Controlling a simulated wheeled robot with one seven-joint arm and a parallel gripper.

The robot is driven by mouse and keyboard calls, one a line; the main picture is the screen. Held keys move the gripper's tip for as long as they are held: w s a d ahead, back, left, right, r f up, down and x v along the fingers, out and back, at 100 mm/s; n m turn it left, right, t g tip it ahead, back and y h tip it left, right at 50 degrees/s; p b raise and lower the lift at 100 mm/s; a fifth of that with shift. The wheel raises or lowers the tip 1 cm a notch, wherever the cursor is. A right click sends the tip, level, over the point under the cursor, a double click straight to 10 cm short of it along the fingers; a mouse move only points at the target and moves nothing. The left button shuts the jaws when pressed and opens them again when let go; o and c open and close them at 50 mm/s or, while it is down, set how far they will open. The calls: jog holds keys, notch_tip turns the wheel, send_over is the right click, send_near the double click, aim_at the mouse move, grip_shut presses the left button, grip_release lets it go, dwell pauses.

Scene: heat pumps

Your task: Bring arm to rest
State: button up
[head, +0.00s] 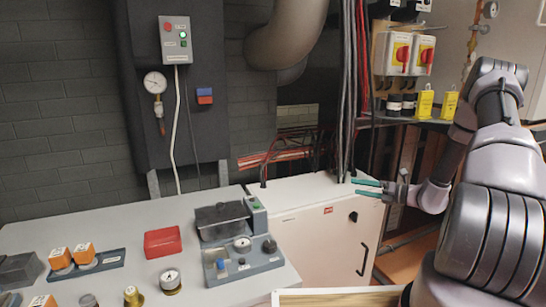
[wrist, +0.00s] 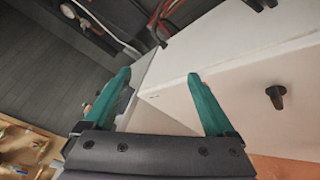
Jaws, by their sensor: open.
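My gripper (head: 367,187) is at the right of the head view, at the end of my grey arm. Its two teal fingers point left, in front of the right part of the white cabinet (head: 308,240). In the wrist view my gripper (wrist: 163,90) has its fingers wide apart with nothing between them. The white cabinet (wrist: 255,75) fills much of the wrist view beyond the fingers. I cannot tell the exact gap between fingers and cabinet.
A grey bench (head: 110,232) at the left holds a grey test unit (head: 238,262), a red tray (head: 164,242), gauges and orange-topped parts. Black and red cables (head: 347,90) run down behind the cabinet. A wooden-edged tray (head: 335,291) is at the bottom.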

jog(key=s+a+r+n+g+h, duration=0.2)
jog(key=s+a+r+n+g, duration=0.3)
jog(key=r+n, duration=0.45)
jog(key=s+a+r+n+g+h, duration=0.25)
jog(key=s+a+r+n, duration=0.35)
jog(key=r, duration=0.6)
jog(key=s+d+r+n+t+h, duration=0.1)
jog(key=s+r+n+t+h, duration=0.1)
jog(key=s+r+n, duration=0.5)
jog(key=s+d+r+n+t+h, duration=0.2)
jog(key=s+r+n+h, duration=0.3)
jog(key=s, duration=0.9)
notch_tip(320, 180, up, 3)
jog(key=n+t, duration=0.1)
jog(key=n, duration=0.2)
jog(key=shift+f+n, duration=0.2)
jog(key=shift+n, duration=0.15)
